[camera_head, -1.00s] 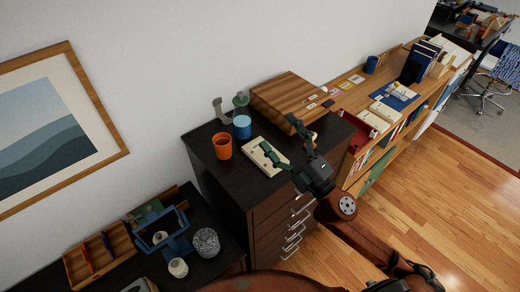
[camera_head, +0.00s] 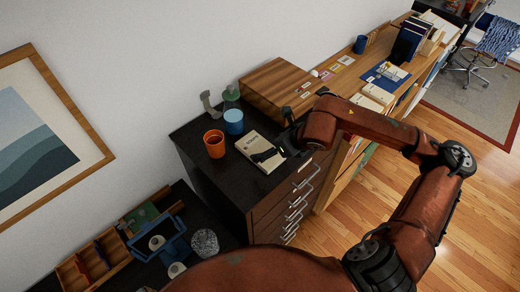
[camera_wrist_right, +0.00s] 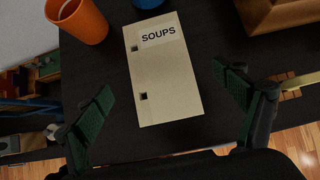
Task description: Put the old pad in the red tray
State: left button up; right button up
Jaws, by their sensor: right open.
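A flat cream block lettered SOUPS (camera_head: 254,147), with two small square holes, lies on the black top of the drawer cabinet (camera_head: 200,137). It also shows in the right wrist view (camera_wrist_right: 165,88). No label or mark shows me which thing is the old pad. My right gripper (camera_head: 272,157) is open at the near end of the SOUPS block. In the right wrist view its green-padded fingers (camera_wrist_right: 167,106) stand apart, one to each side of the block, with nothing held. The red tray cannot be made out; my right arm covers part of the shelf. My left gripper is not in view.
The long wooden shelf (camera_head: 333,60) at the right holds cards, books and a blue mug (camera_head: 360,44). A lower desk with organizers lies at left.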

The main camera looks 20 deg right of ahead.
aim_at(260, 149)
jog(key=shift+w+a+f, duration=0.2)
jog(key=shift+w+f, duration=0.05)
jog(key=shift+f, duration=0.05)
jog(key=p+x, duration=0.1)
jog(key=x, duration=0.3)
jog(key=shift+f+p, duration=0.15)
jog(key=shift+p, duration=0.15)
jog(key=shift+w+f, duration=0.2)
jog(key=shift+c, duration=0.4)
jog(key=c, duration=1.5)
jog(key=shift+r, duration=0.1)
